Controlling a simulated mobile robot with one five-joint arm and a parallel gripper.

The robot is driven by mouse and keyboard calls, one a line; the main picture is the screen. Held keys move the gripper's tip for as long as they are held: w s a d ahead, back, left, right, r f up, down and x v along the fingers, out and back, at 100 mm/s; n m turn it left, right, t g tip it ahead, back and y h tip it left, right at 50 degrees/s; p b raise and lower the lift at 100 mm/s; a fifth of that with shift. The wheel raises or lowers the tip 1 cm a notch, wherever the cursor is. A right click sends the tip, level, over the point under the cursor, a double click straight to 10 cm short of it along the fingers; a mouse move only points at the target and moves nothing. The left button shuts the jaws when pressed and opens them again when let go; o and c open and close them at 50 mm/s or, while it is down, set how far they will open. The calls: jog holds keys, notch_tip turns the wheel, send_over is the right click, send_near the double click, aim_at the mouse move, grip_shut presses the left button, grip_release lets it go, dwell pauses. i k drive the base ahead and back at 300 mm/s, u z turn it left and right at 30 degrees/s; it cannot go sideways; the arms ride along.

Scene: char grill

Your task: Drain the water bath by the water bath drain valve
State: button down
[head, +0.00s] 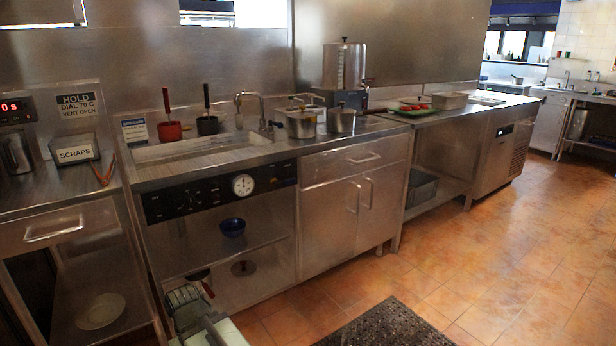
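The water bath (205,150) is a steel basin set in the counter at the left. Its front panel (180,204) below has dark controls and a round white dial. A red-handled part (207,288), which looks like the drain valve, shows in the open space under the bath, low down. My gripper (183,297) is at the bottom of the picture, close to the red handle and just left of it. I cannot tell whether they touch. The gripper's fingertips are small and partly merge with the shelf behind, so their opening is unclear.
Pots (342,119) stand on the counter to the right. A dark floor mat (388,325) lies in front. The tiled floor (500,260) to the right is clear.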

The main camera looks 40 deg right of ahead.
aim_at(290, 181)
jog(key=z, duration=0.15)
jog(key=i, duration=1)
jog(key=u, duration=0.05)
